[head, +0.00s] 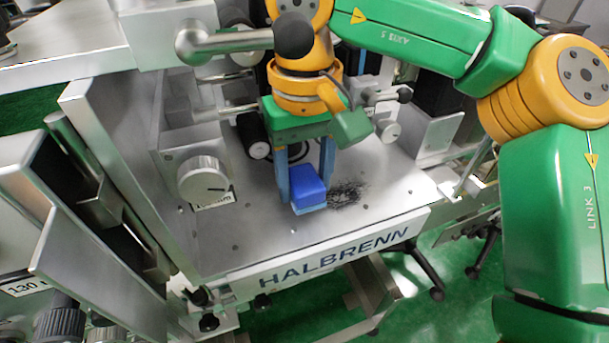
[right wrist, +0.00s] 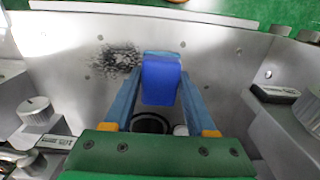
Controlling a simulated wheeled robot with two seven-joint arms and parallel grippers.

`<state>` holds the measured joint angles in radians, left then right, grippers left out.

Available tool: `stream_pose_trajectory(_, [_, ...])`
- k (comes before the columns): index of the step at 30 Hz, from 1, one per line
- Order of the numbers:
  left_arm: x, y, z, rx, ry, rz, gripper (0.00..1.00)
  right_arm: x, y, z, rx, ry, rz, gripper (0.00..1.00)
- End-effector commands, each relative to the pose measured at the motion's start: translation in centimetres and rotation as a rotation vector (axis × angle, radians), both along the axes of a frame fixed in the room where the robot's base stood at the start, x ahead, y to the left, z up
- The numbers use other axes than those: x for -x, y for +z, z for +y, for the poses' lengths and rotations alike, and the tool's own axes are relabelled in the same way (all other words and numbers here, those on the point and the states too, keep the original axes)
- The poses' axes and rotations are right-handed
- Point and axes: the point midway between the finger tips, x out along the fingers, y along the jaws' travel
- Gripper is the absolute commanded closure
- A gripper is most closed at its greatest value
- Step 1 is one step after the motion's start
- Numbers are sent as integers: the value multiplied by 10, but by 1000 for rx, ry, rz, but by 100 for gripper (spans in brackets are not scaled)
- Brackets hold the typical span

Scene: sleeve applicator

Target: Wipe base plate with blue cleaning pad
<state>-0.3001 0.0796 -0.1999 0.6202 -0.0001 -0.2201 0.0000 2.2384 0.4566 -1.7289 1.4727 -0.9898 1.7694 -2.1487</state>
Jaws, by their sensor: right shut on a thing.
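The blue cleaning pad (head: 308,187) is between the two fingers of my right gripper (head: 306,178), which is shut on it. The pad is at the metal base plate (head: 262,235); I cannot tell whether it touches the surface. A dark scribbled smudge (head: 347,194) lies on the plate just right of the pad in the head view. In the right wrist view the pad (right wrist: 161,80) is held at the fingertips, and the smudge (right wrist: 118,58) shows to its left. My left gripper is not in view.
A round knob (head: 203,180) stands left of the pad, beside a vertical metal plate (head: 115,165). A lever with a black ball (head: 293,36) is above, close to my right wrist. The plate's front edge bears the label HALBRENN (head: 333,257). Bare plate lies in front of the pad.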

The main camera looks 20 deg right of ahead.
Motion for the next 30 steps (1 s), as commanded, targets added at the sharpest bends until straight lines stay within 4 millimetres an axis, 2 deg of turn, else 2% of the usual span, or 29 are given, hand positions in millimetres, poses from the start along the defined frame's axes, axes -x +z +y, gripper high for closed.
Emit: stream_pose_trajectory(30, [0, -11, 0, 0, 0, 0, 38, 0, -16, 0, 0, -1, 0, 88])
